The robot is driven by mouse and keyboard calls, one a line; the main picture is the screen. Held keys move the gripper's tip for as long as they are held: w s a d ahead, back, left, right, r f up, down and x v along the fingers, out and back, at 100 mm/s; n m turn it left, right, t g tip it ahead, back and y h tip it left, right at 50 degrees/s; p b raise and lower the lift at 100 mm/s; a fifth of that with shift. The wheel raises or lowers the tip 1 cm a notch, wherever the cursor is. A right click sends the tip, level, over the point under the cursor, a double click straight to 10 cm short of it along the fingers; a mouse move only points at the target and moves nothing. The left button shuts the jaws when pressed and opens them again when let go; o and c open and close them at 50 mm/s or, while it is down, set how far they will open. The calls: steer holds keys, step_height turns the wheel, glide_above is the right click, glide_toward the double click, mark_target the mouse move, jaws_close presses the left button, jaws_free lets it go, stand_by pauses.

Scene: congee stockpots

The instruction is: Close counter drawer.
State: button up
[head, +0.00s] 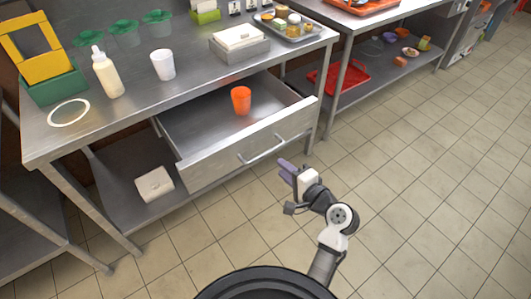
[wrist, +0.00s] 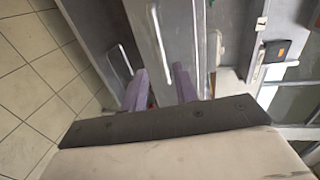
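The counter drawer (head: 240,150) is pulled out from under the steel counter, and its inside shows. A bar handle (head: 262,150) runs along its metal front. An orange cup (head: 241,101) stands in the drawer. My gripper (head: 286,171) is just to the right of and below the handle in the head view, apart from it as far as I can tell. In the wrist view its two purple fingers (wrist: 160,88) are spread with nothing seen between them. Metal panels and bar shapes show beyond the fingers there; I cannot tell which belongs to the drawer.
On the counter (head: 135,117) stand a squeeze bottle (head: 107,75), a white cup (head: 163,65), a boxy container (head: 239,43) and a tray of jars (head: 291,27). A white box (head: 154,185) lies on the shelf below. Tiled floor (head: 420,190) is clear at right.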

mark_target(265, 152)
steer(key=p+x, duration=0.1)
steer(key=x, duration=0.9)
steer(key=shift+r, duration=0.1)
jaws_close()
